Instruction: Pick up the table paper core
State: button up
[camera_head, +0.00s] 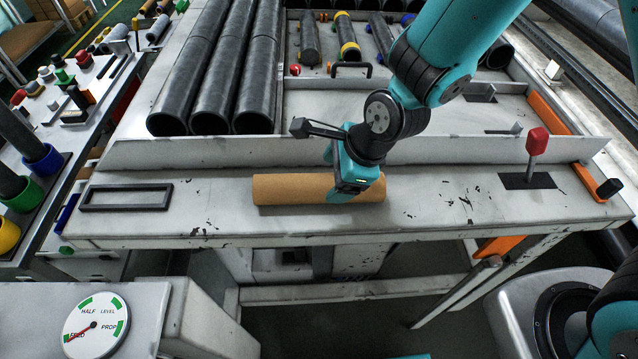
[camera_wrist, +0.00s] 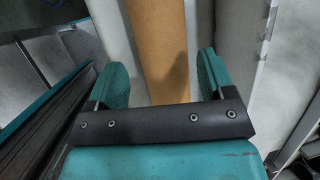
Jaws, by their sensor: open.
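The table paper core (camera_head: 292,189) is a brown cardboard tube lying lengthwise along the front ledge of the grey table (camera_head: 430,208). My gripper (camera_head: 343,178) is over the right part of the core, with its teal fingers apart and pointing down. In the wrist view the core (camera_wrist: 160,50) runs between the two open fingers of my gripper (camera_wrist: 163,82), with space on both sides. Whether the fingers reach down past the core's sides is hard to tell.
Three large dark rolls (camera_head: 202,85) lie behind the low upright wall (camera_head: 220,152). A red-knobbed lever (camera_head: 537,142) stands at the right of the ledge. A flat black frame (camera_head: 126,197) lies at its left end. The ledge is bare between core and lever.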

aim_at(330, 181)
jog(key=shift+p+x, duration=1.15)
jog(key=shift+x, duration=1.55)
jog(key=shift+w+d, duration=0.1)
jog(key=c, duration=0.7)
